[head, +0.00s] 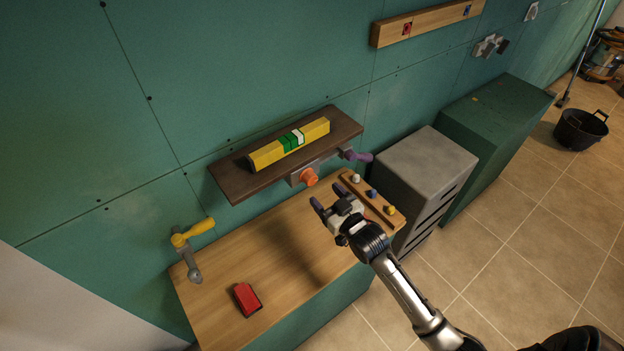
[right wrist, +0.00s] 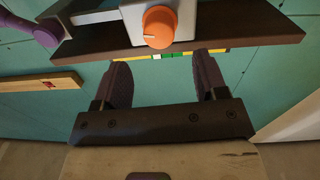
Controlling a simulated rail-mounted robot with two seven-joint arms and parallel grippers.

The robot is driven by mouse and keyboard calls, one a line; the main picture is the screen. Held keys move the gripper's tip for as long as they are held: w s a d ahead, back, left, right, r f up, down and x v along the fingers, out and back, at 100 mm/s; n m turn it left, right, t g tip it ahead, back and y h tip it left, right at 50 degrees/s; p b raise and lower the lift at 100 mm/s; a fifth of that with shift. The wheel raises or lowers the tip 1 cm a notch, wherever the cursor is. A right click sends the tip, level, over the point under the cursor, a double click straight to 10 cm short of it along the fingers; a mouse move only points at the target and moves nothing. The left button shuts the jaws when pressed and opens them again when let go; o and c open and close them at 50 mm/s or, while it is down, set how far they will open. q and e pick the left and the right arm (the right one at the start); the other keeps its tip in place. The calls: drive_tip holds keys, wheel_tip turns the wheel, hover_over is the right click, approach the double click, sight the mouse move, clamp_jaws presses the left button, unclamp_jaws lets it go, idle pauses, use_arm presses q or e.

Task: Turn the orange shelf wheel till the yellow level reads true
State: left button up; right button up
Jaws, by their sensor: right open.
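The orange shelf wheel (head: 309,177) sits on a grey block under the front of the dark brown shelf (head: 235,183). The wheel also shows close up in the right wrist view (right wrist: 159,27), with a pale line on its face. The yellow level (head: 265,155) lies on the shelf, with green and white bands at its middle. Whether it reads true I cannot tell. My right gripper (head: 328,196) is open and empty, below and to the right of the wheel and apart from it. In the right wrist view its fingers (right wrist: 162,75) point towards the shelf. My left gripper is not in view.
A purple handle (head: 357,156) is right of the wheel. A wooden strip with knobs (head: 354,191) lies near my right gripper. The wooden bench top (head: 290,255) holds a red object (head: 246,299). A yellow-handled crank (head: 193,235) is at the left.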

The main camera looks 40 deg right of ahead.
sight(313, 181)
drive_tip(key=w, duration=0.5)
drive_tip(key=shift+w+d, duration=0.15)
drive_tip(key=shift+d, duration=0.1)
drive_tip(key=shift+w+d, duration=0.1)
drive_tip(key=shift+w, duration=0.8)
